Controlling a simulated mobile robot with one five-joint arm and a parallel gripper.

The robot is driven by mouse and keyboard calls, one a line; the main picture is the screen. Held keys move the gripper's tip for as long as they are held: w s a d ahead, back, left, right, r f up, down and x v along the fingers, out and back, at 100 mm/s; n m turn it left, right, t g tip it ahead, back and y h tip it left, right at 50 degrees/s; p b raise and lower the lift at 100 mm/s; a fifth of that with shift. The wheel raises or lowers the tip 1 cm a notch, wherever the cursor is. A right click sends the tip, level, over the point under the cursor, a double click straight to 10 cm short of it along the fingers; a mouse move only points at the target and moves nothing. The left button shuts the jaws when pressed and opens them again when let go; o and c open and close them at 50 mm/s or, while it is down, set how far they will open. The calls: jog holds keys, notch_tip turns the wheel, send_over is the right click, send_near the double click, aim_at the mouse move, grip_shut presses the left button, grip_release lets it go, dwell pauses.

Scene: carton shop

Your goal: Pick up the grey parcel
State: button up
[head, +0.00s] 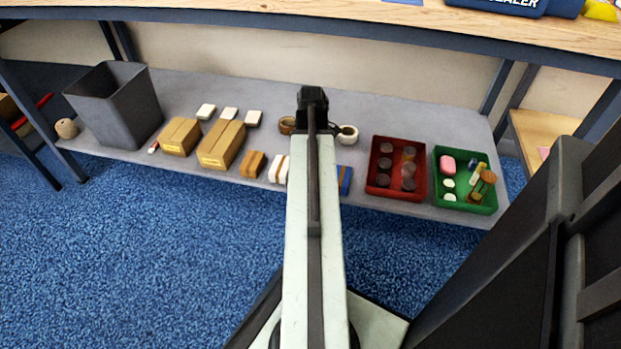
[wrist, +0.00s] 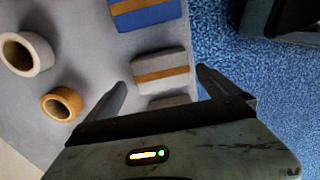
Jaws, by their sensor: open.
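The grey parcel (wrist: 160,66), with a brown band across it, lies on the grey shelf. In the wrist view it sits between and just beyond the fingertips of my gripper (wrist: 162,80). The fingers are open, one to each side, and hold nothing; I cannot tell their height above the parcel. In the head view my arm hides the grey parcel.
A blue parcel (wrist: 147,13) lies beyond the grey one; a pale banded parcel (wrist: 170,101) is partly hidden below it. Tape rolls (wrist: 62,104) lie left. On the shelf (head: 390,124) stand cartons (head: 221,144), a bin (head: 118,105), red (head: 420,180) and green trays (head: 487,206). A tabletop overhangs.

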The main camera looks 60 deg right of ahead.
notch_tip(320, 180, down, 5)
jog(key=b, duration=0.4)
jog(key=shift+a+f+b, duration=0.1)
jog(key=shift+a+b, duration=0.05)
jog(key=shift+b, duration=0.25)
jog(key=shift+r, duration=0.2)
jog(key=c, duration=1.4)
notch_tip(320, 180, up, 10)
jog(key=p, duration=1)
jog(key=shift+c, duration=0.2)
